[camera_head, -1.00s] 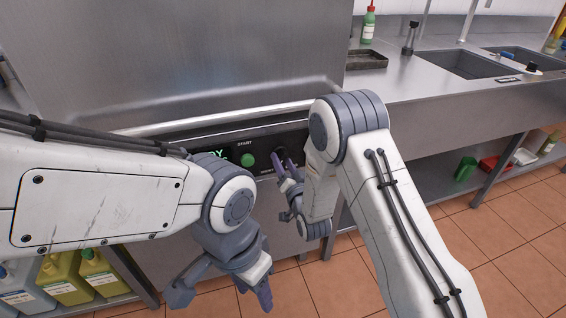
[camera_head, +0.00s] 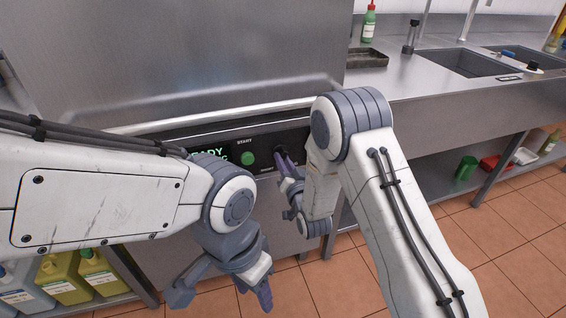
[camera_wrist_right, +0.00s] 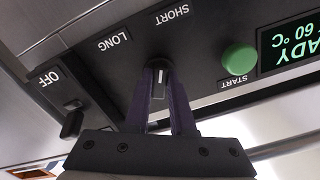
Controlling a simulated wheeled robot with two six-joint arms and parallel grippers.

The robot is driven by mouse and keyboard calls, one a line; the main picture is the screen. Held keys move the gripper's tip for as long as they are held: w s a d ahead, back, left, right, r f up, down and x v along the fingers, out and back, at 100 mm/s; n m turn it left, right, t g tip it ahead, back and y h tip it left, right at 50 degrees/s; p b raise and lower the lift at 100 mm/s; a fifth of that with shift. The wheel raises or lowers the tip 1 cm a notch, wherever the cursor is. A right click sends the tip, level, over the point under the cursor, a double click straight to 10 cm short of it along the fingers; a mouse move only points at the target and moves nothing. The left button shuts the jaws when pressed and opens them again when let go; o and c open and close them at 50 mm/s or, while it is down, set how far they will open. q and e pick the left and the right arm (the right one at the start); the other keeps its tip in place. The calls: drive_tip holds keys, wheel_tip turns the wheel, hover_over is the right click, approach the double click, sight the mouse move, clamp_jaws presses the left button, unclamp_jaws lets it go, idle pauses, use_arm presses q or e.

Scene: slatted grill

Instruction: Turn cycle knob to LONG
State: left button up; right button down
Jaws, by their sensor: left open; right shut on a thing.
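The cycle knob (camera_wrist_right: 159,84) is a small dark knob with a white pointer line, on the black control panel (camera_wrist_right: 205,72). In the right wrist view, its pointer stands almost straight up, nearer the SHORT label (camera_wrist_right: 172,14) than the LONG label (camera_wrist_right: 112,40). My right gripper (camera_wrist_right: 163,88) is shut on the knob, one purple finger on each side. In the head view, the right gripper (camera_head: 284,158) reaches the panel and hides most of the knob. My left gripper (camera_head: 254,291) is open and empty, low in front of the machine and away from the panel.
The green START button (camera_wrist_right: 239,58) and a lit display (camera_wrist_right: 292,45) sit beside the knob. A second dark knob (camera_wrist_right: 72,122) is by the OFF label (camera_wrist_right: 47,79). A steel counter (camera_head: 420,85) with sinks lies to the right. Yellow jugs (camera_head: 62,278) stand at lower left.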

drive_tip(key=n+b, duration=0.2)
drive_tip(key=n, duration=0.2)
drive_tip(key=n+b, duration=0.2)
drive_tip(key=n, duration=0.3)
drive_tip(key=shift+w+d+n, duration=0.1)
drive_tip(key=shift+d+n, duration=0.1)
drive_tip(key=shift+n, duration=0.1)
drive_tip(key=shift+n+b, duration=0.55)
drive_tip(key=shift+n, duration=0.85)
drive_tip(key=c, duration=0.8)
unclamp_jaws()
drive_tip(key=shift+o, duration=0.2)
drive_tip(key=v, duration=1)
drive_tip(key=shift+s+p, duration=0.25)
drive_tip(key=shift+p, duration=0.2)
